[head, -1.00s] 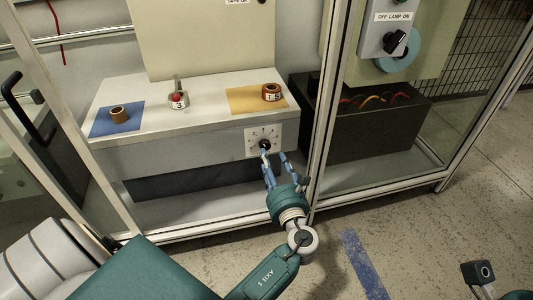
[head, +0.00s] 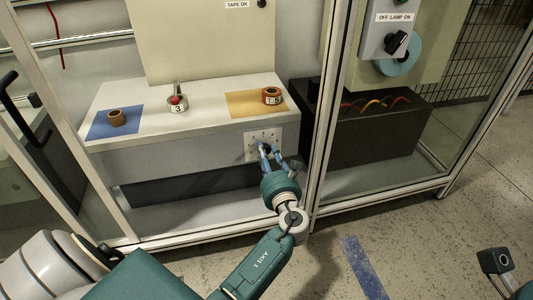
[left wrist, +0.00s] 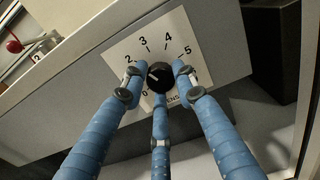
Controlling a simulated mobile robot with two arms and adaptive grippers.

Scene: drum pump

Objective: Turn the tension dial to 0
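The tension dial is a black round knob (left wrist: 160,76) on a white plate (left wrist: 212,30) marked 0 to 5 and beyond. A pale mark on the knob points left, between the 0 and the 2; a finger hides that part of the scale. In the head view the plate (head: 250,145) is on the front of the grey cabinet. My left gripper (left wrist: 160,80) has its three blue fingers around the knob, with tips close to its rim; I cannot tell whether they touch. It also shows in the head view (head: 269,150). My right gripper is not in view.
The white cabinet top (head: 208,108) bears a blue mat (head: 98,130), a yellow mat (head: 240,103), tape rolls and a red-topped post. A metal frame post (head: 320,130) stands just right of my left gripper. A dark box (head: 380,140) with wires is further right.

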